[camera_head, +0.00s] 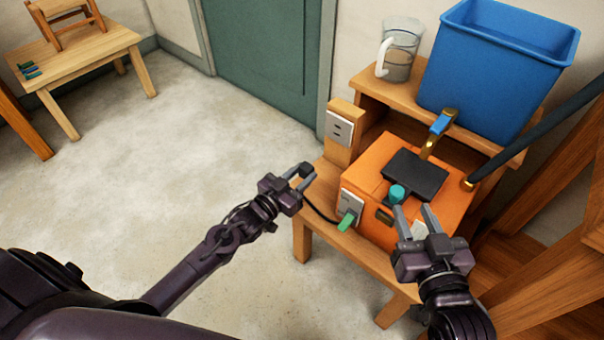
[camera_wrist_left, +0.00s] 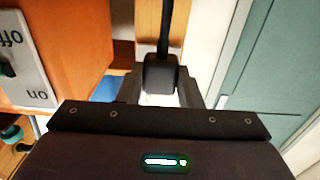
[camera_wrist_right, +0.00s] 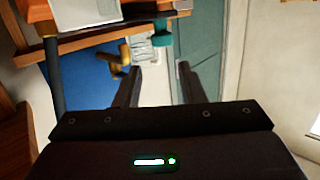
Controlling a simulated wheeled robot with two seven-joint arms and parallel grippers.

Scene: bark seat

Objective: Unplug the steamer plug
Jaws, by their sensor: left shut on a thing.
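The black steamer plug (camera_wrist_left: 161,76) is between the fingers of my left gripper (camera_wrist_left: 161,92), with its black cord running up from it in the left wrist view. In the head view my left gripper (camera_head: 303,172) is shut on the plug, left of the wall-type socket (camera_head: 339,129) and clear of it. The socket is on a wooden post and nothing is plugged into it. The orange steamer box (camera_head: 372,188) sits on the bench. My right gripper (camera_head: 414,212) is open and empty at the box's front right; its spread fingers also show in the right wrist view (camera_wrist_right: 157,88).
A switch panel (camera_head: 350,204) with a green lever (camera_head: 346,222) is on the box's left face. A teal knob (camera_head: 397,192) is near my right fingers. A blue tank (camera_head: 485,75) and a clear jug (camera_head: 399,50) stand on the shelf behind. Open floor lies left.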

